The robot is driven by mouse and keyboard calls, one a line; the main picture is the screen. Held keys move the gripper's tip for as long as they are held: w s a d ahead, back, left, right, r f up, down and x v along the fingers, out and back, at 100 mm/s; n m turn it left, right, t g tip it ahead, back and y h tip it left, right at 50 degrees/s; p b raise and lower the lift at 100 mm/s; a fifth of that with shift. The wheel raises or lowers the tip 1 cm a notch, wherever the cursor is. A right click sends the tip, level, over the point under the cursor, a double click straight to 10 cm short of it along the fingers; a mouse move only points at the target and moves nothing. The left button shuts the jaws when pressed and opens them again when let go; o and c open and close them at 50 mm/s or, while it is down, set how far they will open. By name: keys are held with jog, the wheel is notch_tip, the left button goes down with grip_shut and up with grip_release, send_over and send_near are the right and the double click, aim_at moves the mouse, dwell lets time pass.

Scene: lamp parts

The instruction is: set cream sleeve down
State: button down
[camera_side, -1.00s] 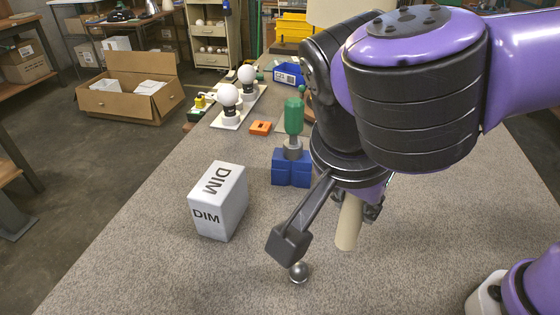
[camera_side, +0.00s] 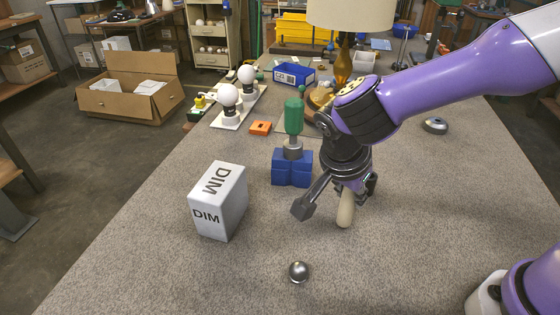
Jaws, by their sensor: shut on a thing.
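The cream sleeve (camera_side: 346,209) is a pale upright tube right of the blue block, leaning slightly. My gripper (camera_side: 351,186) is shut on its upper part, pointing down. The arm and gripper hide the sleeve's top. The sleeve's lower end shows against the grey table (camera_side: 400,250); I cannot tell whether it touches the surface.
A white DIM box (camera_side: 218,201) stands left. A blue block (camera_side: 292,168) holds a green-handled tool (camera_side: 294,118). A steel ball (camera_side: 298,271) lies in front. A lamp (camera_side: 350,15), blue bin (camera_side: 293,74) and bulbs (camera_side: 228,96) are behind.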

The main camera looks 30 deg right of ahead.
jog(key=shift+f, duration=0.3)
jog(key=shift+f, duration=0.15)
jog(key=c, duration=0.7)
grip_release()
jog(key=w+v, duration=0.1)
jog(key=v, duration=1)
jog(key=d+r+n+t+y, duration=0.15)
jog(key=d+r+n, duration=0.4)
jog(key=d, duration=0.55)
jog(key=s+f+n+t+y, duration=0.1)
jog(key=s+n, duration=0.2)
jog(key=s+d+f+n+t+y, duration=0.1)
jog(key=s+n, duration=0.1)
jog(key=n, duration=0.1)
jog(key=s+d+f+n+t+y, duration=0.1)
jog(key=s+n, duration=0.2)
jog(key=shift+s+d+f+n, duration=0.15)
jog(key=shift+s+n, duration=0.1)
jog(key=shift+s, duration=0.05)
